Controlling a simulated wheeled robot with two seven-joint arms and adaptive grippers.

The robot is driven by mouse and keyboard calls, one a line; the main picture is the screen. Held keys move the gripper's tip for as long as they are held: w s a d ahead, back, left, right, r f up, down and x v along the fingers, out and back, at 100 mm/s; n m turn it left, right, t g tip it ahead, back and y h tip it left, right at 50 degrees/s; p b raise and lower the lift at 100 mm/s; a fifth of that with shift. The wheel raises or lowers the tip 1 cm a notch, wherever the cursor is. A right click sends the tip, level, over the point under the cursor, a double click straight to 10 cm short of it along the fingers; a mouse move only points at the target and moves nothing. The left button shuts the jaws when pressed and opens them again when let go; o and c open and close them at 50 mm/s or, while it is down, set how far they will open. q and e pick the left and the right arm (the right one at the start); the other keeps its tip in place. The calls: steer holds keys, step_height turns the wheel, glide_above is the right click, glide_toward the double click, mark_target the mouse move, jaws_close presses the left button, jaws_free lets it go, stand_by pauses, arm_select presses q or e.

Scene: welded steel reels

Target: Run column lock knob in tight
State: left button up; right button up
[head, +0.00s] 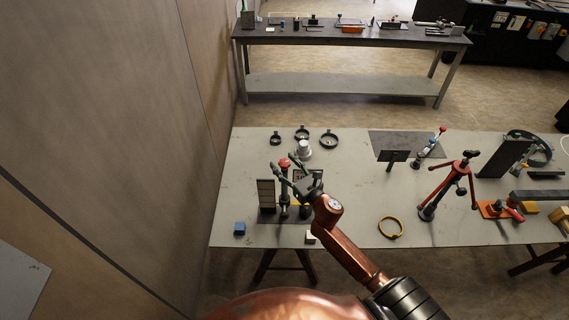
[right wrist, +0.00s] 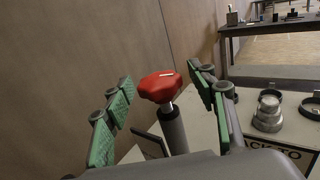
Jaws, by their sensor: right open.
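A red lobed knob (right wrist: 160,87) tops a grey upright column (right wrist: 173,128) in the right wrist view. In the head view the same red knob (head: 284,162) shows at the near left of the table, above a dark stand. My right gripper (right wrist: 161,78) is open, with one green-padded finger on each side of the knob. Clear space shows between the knob and both fingers, and nothing is held. The head view also shows my right gripper (head: 284,166) over the stand, hiding part of it. My left gripper is not in view.
Several dark clamp rings (head: 329,140) sit behind the stand. A red tripod stand (head: 447,188) is to the right. A wooden wall (head: 130,110) rises close on the left.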

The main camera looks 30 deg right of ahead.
steer(key=c, duration=1.2)
steer(key=shift+h, duration=0.3)
